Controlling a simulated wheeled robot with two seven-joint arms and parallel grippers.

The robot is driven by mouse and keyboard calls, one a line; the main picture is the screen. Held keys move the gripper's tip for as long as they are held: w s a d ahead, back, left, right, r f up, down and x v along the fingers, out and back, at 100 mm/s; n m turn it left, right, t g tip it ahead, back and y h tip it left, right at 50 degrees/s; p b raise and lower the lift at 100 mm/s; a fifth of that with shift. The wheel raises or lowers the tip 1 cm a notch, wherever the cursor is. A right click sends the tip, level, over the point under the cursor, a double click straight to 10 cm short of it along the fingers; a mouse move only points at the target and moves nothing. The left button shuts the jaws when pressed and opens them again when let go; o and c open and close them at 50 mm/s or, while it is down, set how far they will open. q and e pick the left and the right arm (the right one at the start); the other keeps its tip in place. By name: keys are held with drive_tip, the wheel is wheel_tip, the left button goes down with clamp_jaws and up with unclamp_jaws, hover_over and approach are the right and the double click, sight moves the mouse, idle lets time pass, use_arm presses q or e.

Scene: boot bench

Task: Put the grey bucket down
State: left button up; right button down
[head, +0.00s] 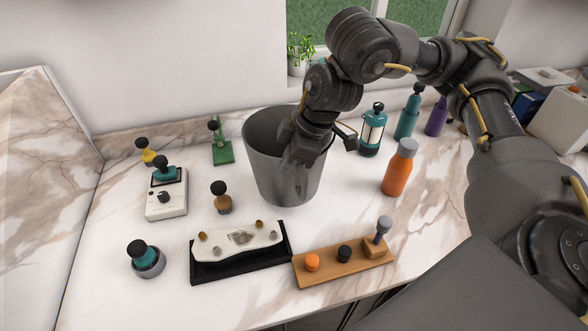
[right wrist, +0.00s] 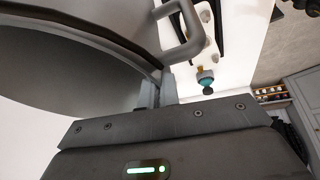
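The grey bucket (head: 262,165) is upright over the middle of the marble counter, its open top facing up. I cannot tell whether its base touches the counter or hangs just above it. My right gripper (head: 297,160) is at the near right side of the bucket's rim, partly hiding it. In the right wrist view the bucket (right wrist: 60,75) fills the left side, and the fingers of my right gripper (right wrist: 157,92) close on its wall at the rim, near a loop-shaped handle (right wrist: 185,38). My left gripper is not in view.
Close to the bucket stand a brown stamp-like piece (head: 221,198), a green stand (head: 221,150), an orange bottle (head: 399,170) and a teal lantern (head: 372,130). In front are a black tray (head: 240,266) and a wooden board (head: 345,264). A small clear strip lies right of the bucket.

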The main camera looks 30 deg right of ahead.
sight(294, 182)
drive_tip(key=shift+w+d+f, duration=0.1)
drive_tip(key=shift+d+f, duration=0.65)
drive_tip(key=shift+f, duration=0.1)
drive_tip(key=f+p, duration=0.1)
drive_tip(key=f, duration=0.2)
drive_tip(key=shift+d+f, duration=0.1)
drive_tip(key=shift+d, duration=0.1)
drive_tip(key=shift+f, duration=0.2)
drive_tip(key=c, duration=1.7)
unclamp_jaws()
drive_tip(key=shift+o, duration=0.3)
